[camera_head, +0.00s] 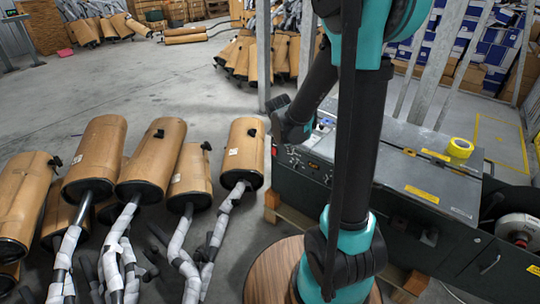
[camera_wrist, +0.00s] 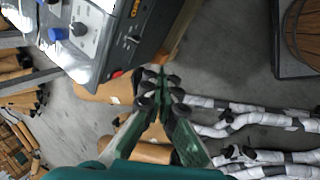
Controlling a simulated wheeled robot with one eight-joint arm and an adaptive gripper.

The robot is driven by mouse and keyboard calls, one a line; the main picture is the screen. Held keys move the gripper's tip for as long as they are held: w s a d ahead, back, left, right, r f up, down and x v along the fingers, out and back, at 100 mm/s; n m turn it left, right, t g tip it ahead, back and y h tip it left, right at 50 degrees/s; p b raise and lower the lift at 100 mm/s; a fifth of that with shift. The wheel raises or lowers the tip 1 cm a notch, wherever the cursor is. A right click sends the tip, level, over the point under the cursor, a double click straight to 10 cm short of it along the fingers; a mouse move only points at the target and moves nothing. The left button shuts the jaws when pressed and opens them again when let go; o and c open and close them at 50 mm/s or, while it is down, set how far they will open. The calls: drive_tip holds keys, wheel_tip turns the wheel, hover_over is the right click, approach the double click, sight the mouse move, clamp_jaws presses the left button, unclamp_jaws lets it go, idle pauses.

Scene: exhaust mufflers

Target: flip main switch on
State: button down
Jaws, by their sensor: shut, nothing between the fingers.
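The dark grey machine (camera_head: 400,195) with a control panel stands right of centre in the head view. In the wrist view its panel (camera_wrist: 98,22) is at the upper left, with a black knob (camera_wrist: 80,29), a blue knob (camera_wrist: 55,34), a small dark switch (camera_wrist: 133,39) near an orange label, and a red part (camera_wrist: 118,74) at the lower corner. I cannot tell which is the main switch or its position. My gripper (camera_wrist: 161,74) is shut and empty, apart from the panel, just right of its lower corner. In the head view my arm covers part of the machine.
Mufflers (camera_head: 150,160) with wrapped pipes stand on the floor at the left. Metal posts (camera_head: 263,50) rise behind the machine. A yellow tape roll (camera_head: 459,149) lies on the machine top. Blue and white boxes (camera_head: 490,45) are stacked at the back right.

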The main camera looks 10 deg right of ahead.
sight(274, 151)
drive_tip(key=w+a+f+n+t+h, duration=0.1)
drive_tip(key=w+a+f+n, duration=0.5)
drive_tip(key=w, duration=0.4)
drive_tip(key=w+a+f+n+h, duration=0.2)
drive_tip(key=w+a+f+n, duration=0.4)
drive_tip(key=w+f+n, duration=0.3)
drive_tip(key=shift+w+f+t, duration=0.4)
drive_tip(key=shift+w+f, duration=0.15)
drive_tip(key=shift+f, duration=0.15)
drive_tip(key=w+d+r+x, duration=0.1)
drive_tip(key=r+x, duration=0.1)
drive_tip(key=x, duration=1.1)
drive_tip(key=shift+d, duration=0.35)
drive_tip(key=shift+w+f, duration=0.1)
drive_tip(key=shift+w, duration=0.1)
